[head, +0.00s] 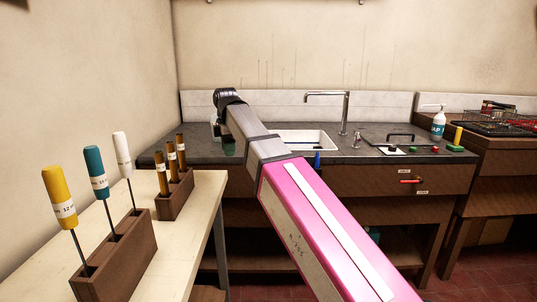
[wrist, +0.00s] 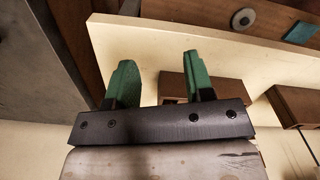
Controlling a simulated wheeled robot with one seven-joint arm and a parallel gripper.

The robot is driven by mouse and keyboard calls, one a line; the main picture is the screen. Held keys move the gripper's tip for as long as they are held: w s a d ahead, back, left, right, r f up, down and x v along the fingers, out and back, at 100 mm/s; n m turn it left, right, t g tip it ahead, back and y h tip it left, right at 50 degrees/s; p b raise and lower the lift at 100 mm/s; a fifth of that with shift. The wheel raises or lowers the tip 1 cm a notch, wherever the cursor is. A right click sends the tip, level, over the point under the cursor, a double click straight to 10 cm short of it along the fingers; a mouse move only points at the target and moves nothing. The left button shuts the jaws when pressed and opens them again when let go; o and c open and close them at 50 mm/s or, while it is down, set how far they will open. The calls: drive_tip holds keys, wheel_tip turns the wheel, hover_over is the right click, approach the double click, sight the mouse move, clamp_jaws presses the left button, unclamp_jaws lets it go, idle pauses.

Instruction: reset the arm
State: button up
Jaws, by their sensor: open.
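My arm, pink and grey, reaches away from me across the middle of the head view, toward the sink counter. My gripper (wrist: 161,78) shows in the wrist view as two green fingers set wide apart on a black bar. It is open, with nothing between the fingers. In the head view my gripper (head: 228,148) is a small dark green shape hanging below the bent far end of the arm, near the counter's left end. Its fingertips are too small there to make out.
A cream table (head: 205,205) at left bears a rack (head: 122,262) of yellow, teal and white-handled tools and a smaller rack (head: 176,200). Behind stand a sink (head: 310,138), a tap (head: 346,110) and a soap bottle (head: 438,124). Wire baskets (head: 500,115) are at right.

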drive_tip(key=d+f+m, duration=0.5)
drive_tip(key=d+f, duration=0.3)
drive_tip(key=f, duration=0.4)
drive_tip(key=d+f+m, duration=0.5)
drive_tip(key=d+f, duration=0.4)
drive_tip(key=f, duration=0.3)
drive_tip(key=s+d+f+m, duration=0.5)
drive_tip(key=d+f, duration=0.3)
drive_tip(key=f, duration=0.1)
drive_tip(key=s+d+f+m, duration=0.5)
drive_tip(key=d+f+m, duration=0.1)
drive_tip(key=f, duration=0.3)
drive_tip(key=shift+s+d+f, duration=0.35)
drive_tip(key=shift+d+f, duration=0.05)
drive_tip(key=shift+d, duration=0.5)
